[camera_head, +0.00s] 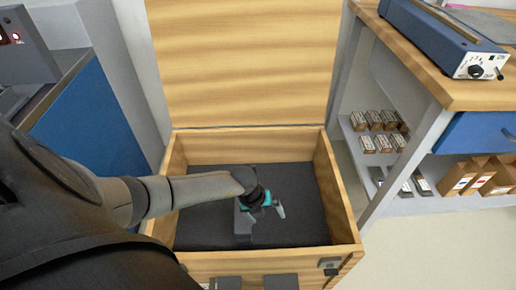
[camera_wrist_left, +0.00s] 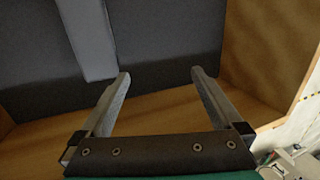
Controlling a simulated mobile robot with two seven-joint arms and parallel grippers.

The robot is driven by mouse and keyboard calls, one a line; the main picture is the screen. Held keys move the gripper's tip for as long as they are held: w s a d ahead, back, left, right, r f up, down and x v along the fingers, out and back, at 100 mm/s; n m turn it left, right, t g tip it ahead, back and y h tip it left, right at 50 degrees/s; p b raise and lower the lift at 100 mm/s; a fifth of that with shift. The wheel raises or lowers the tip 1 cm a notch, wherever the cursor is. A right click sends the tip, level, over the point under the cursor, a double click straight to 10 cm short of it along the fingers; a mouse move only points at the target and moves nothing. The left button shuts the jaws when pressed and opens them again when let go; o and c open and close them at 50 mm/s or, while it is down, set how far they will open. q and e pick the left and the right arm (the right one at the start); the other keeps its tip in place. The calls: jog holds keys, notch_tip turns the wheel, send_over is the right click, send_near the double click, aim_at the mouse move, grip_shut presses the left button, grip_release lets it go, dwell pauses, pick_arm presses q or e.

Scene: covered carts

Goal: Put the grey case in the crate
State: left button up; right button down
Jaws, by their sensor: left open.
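The crate (camera_head: 184,154) is a wooden box with its lid (camera_head: 245,60) raised at the back and a dark floor inside. A narrow grey piece (camera_head: 243,225), which looks like the grey case, is on the crate floor, partly hidden by my left gripper. In the left wrist view the grey piece (camera_wrist_left: 88,38) runs over the dark floor, beyond and left of the fingers. My left gripper (camera_head: 264,210) reaches down inside the crate. Its fingers (camera_wrist_left: 160,82) are apart with nothing between them. My right gripper is not in view.
A wooden-topped bench (camera_head: 440,75) with a blue device (camera_head: 435,38) stands at the right. Its shelf holds several small boxes (camera_head: 377,121) and brown packets (camera_head: 480,177). A blue-sided cart (camera_head: 85,115) stands at the left. The crate walls surround my left gripper.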

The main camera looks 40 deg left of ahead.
pick_arm(q)
jog(key=w+d+r+n+t+h, duration=0.1)
jog(key=w+d+r+t+h, duration=0.2)
jog(key=d, duration=0.7)
jog(key=w+d+r+n+t, duration=0.1)
jog(key=w+r+n+t, duration=0.1)
jog(key=r+n+t, duration=0.4)
jog(key=w+d+r+n+t, duration=0.25)
jog(key=r+n, duration=0.35)
jog(key=r, duration=0.3)
jog(key=s+a+f+n+g+y, duration=0.3)
jog(key=s+a+f+n+y, duration=0.2)
jog(key=s+a+n+y, duration=0.35)
jog(key=s+d+f+n+g+h, duration=0.2)
jog(key=s+g, duration=0.1)
jog(key=s, duration=0.3)
jog(key=s+d+f+n+g+h, duration=0.1)
jog(key=s+f+n+g, duration=0.1)
jog(key=s+g, duration=0.2)
jog(key=shift+s+d+f+h, duration=0.35)
jog(key=shift+s+d+f, duration=0.05)
jog(key=shift+s, duration=0.65)
jog(key=shift+s+a+n, duration=0.1)
jog(key=shift+n, duration=0.15)
